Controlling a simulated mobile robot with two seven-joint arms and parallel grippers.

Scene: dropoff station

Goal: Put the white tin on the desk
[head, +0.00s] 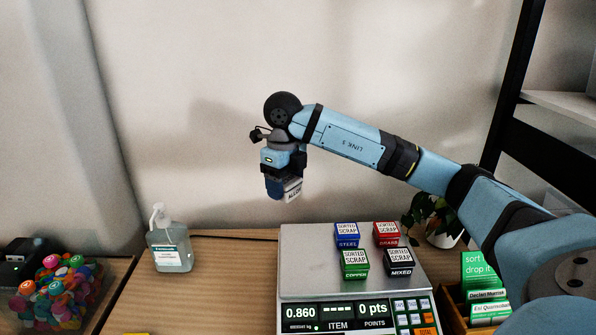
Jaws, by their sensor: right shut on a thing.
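My right gripper (278,186) comes in from the right on a long blue arm and points down, high above the desk (222,262) and the back left part of the scale. It is shut on the white tin (293,190). Only the tin's labelled face shows beside the fingers, tilted in the picture; its print is too small to read surely. The tin is in the air, clear of the desk and the scale. The wooden desk is bare between the sanitizer bottle and the scale. My left gripper is not in view.
A scale (300,262) reading 0.860 bears blue, red, green and black tins (354,263). Left stand a sanitizer bottle (168,245) and a clear bin of colourful pieces (52,296). Right are a potted plant (442,235) and a wooden card box (449,306).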

